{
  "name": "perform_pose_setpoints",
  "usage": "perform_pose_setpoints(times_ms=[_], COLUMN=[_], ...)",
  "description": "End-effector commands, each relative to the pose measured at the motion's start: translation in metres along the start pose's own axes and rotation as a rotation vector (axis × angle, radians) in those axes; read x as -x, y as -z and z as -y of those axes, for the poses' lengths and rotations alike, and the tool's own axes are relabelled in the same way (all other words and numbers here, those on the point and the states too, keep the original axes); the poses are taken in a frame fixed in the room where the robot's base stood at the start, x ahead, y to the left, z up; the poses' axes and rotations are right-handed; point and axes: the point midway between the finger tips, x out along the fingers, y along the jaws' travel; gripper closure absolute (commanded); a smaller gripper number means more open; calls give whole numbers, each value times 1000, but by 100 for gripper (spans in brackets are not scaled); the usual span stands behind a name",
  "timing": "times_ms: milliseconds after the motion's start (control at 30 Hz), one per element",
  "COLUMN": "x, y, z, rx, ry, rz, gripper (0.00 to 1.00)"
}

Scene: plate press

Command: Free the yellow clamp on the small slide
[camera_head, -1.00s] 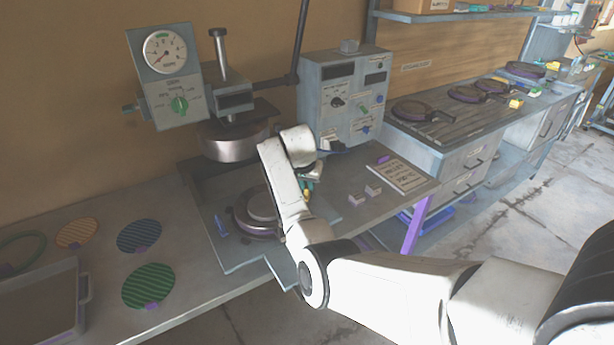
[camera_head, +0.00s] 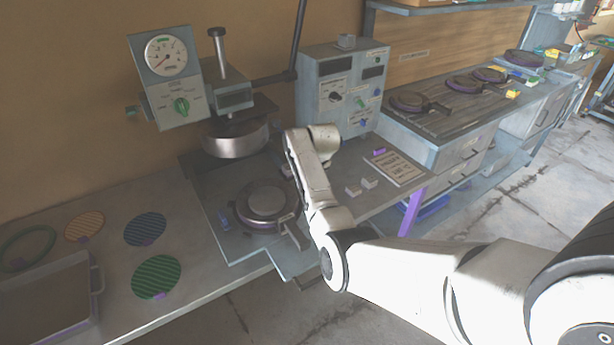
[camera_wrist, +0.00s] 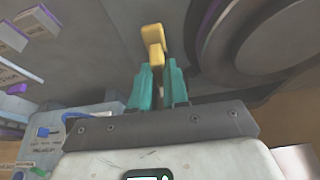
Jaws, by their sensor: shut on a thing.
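The yellow clamp (camera_wrist: 154,45) shows in the wrist view just beyond the teal fingertips of my gripper (camera_wrist: 160,82). My gripper is shut on the clamp's near end, with a narrow gap between the fingers; the exact contact is partly hidden. In the head view my arm hides the clamp and the fingers. The small slide cannot be told apart clearly. A round grey plate holder (camera_head: 266,201) with a dark rim and a handle sits on the press bed, left of my arm. It also shows as a large round shape in the wrist view (camera_wrist: 262,40).
The press head (camera_head: 236,137) hangs above the bed behind the holder. A control box (camera_head: 340,90) stands behind my arm. Patterned discs (camera_head: 156,276) and a tray (camera_head: 45,300) lie left.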

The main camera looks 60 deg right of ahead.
Motion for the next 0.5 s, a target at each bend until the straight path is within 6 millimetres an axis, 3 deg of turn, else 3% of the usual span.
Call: perform_pose_setpoints(times_ms=[500], x=[1], y=[1], z=[0], rx=[51], ry=[20], rz=[-2], gripper=[100])
